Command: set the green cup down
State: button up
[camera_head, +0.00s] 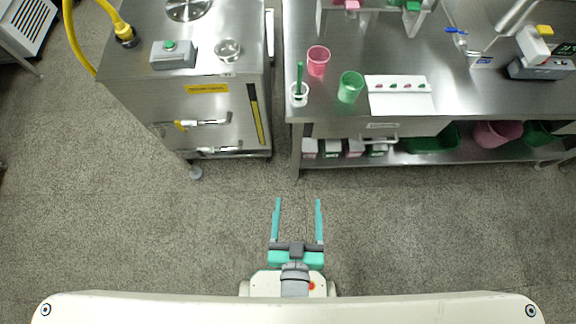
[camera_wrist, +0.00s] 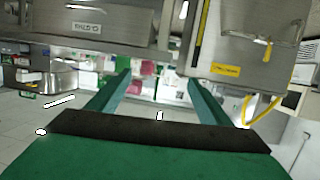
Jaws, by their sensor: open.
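The green cup (camera_head: 350,87) stands on the steel bench (camera_head: 462,85), near its front edge, left of a white card. My gripper (camera_head: 298,200) is open and empty over the floor, in front of the bench and well apart from the cup. In the wrist view my gripper's fingers (camera_wrist: 158,92) are spread with nothing between them. I cannot make out the green cup in the wrist view.
A pink cup (camera_head: 318,60) and a small clear cup with a green stick (camera_head: 299,94) stand beside the green cup. The white card (camera_head: 399,95) lies to its right. A steel machine cabinet (camera_head: 222,108) stands left of the bench. The floor (camera_head: 420,230) before the bench is clear.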

jog(key=s+a+r, duration=0.2)
jog(key=s+r, duration=0.1)
jog(key=s, duration=0.3)
jog(key=shift+a+y, duration=0.25)
jog(key=shift+y, duration=0.15)
